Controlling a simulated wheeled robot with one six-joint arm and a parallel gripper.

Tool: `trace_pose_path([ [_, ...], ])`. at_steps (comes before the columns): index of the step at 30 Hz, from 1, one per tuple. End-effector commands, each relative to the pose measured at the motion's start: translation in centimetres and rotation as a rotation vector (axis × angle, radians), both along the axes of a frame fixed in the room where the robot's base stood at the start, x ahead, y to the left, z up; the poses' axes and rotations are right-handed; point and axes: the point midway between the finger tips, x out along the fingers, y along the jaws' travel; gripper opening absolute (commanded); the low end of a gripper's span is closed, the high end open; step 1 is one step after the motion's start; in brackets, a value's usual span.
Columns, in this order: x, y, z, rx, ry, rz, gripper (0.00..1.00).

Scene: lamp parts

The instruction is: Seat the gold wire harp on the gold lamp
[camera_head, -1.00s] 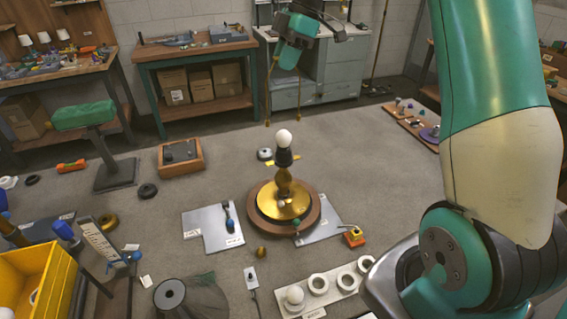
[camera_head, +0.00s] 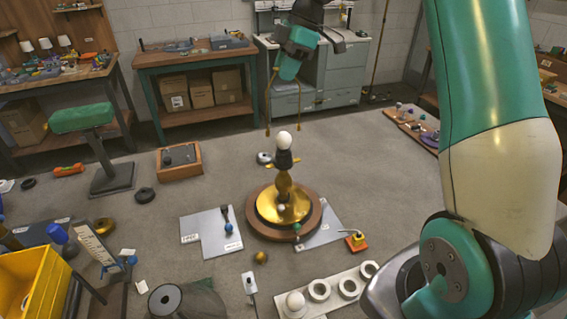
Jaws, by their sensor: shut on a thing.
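The gold lamp (camera_head: 284,206) stands upright on a round brown stand (camera_head: 257,232), with a dark socket (camera_head: 284,159) and a white bulb (camera_head: 284,139) on top. My gripper (camera_head: 287,72) is at the top middle, higher in the picture than the bulb. It is shut on the gold wire harp (camera_head: 268,105), whose two legs hang down from it. The leg ends show to the left and upper right of the bulb, apart from the lamp. The harp's top is hidden in the gripper, and the depth between harp and lamp is hard to tell.
Around the stand lie a grey plate (camera_head: 205,238), an orange block (camera_head: 356,243) and a pale rack with white rings (camera_head: 330,300). A wooden box (camera_head: 180,160) and green-topped stand (camera_head: 83,117) are at left. Carpet right of the lamp is mostly clear.

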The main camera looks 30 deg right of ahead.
Motion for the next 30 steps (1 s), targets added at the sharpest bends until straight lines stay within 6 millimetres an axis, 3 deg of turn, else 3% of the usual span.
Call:
trace_pose_path([
  [24, 0.0, 0.0, -4.0, 0.0, 0.0, 0.0, 0.0],
  [30, 0.0, 0.0, -4.0, 0.0, 0.0, 0.0, 0.0],
])
